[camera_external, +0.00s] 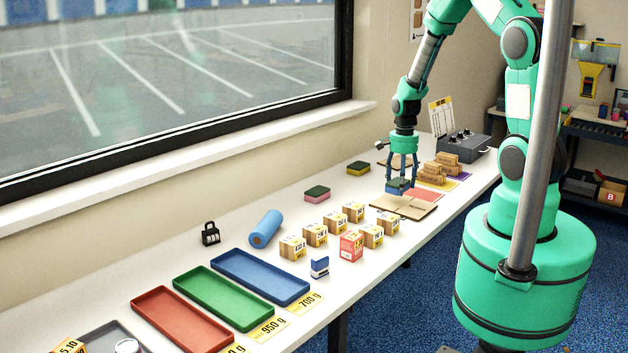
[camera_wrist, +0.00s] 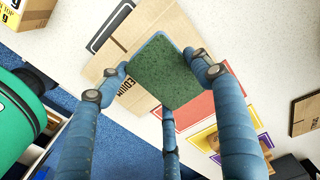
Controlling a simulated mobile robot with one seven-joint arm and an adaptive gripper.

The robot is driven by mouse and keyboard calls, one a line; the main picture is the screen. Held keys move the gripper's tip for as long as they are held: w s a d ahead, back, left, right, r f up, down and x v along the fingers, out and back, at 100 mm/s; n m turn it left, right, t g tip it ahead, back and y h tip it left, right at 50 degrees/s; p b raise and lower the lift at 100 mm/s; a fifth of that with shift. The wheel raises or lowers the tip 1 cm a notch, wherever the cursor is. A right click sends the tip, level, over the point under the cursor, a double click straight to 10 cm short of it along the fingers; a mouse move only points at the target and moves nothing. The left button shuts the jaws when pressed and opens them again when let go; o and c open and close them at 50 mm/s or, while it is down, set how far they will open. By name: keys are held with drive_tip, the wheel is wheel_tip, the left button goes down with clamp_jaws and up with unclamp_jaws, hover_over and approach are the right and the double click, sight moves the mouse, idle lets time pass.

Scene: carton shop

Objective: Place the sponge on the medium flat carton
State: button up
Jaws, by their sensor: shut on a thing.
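My gripper (camera_external: 401,173) is shut on a sponge (camera_external: 398,187) with a dark green top and blue body. In the wrist view the sponge (camera_wrist: 165,72) lies between my fingers (camera_wrist: 167,84), green face toward the camera. The medium flat carton (camera_external: 415,209) is brown cardboard lying flat on the table, below the sponge. In the wrist view the carton (camera_wrist: 140,32) shows part of the word MEDIUM, and the sponge covers part of it. The sponge appears to be held a little above the carton; the exact gap is hard to tell.
Two other sponges, pink-and-green (camera_external: 317,194) and yellow-and-green (camera_external: 358,168), lie toward the window. Several small boxes (camera_external: 350,246) stand left of the carton. A red mat (camera_external: 432,195) and stacked brown cartons (camera_external: 440,169) lie beyond it.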

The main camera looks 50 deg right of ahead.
drive_tip(key=shift+s, duration=0.1)
drive_tip(key=s+a, duration=0.2)
drive_tip(key=s, duration=0.4)
drive_tip(key=s+a+r+b, duration=0.1)
drive_tip(key=s+a, duration=0.2)
drive_tip(key=s, duration=0.3)
drive_tip(key=s+a+b, duration=0.1)
drive_tip(key=s+a, duration=0.2)
drive_tip(key=s, duration=0.2)
drive_tip(key=shift+s+a+r, duration=0.1)
drive_tip(key=shift+s+r, duration=0.05)
drive_tip(key=shift+s, duration=0.25)
drive_tip(key=b, duration=0.2)
hover_over(407, 205)
drive_tip(key=shift+f, duration=0.75)
drive_tip(key=shift+f+b, duration=0.6)
drive_tip(key=shift+f, duration=1.15)
drive_tip(key=shift+f, duration=0.15)
drive_tip(key=o, duration=0.7)
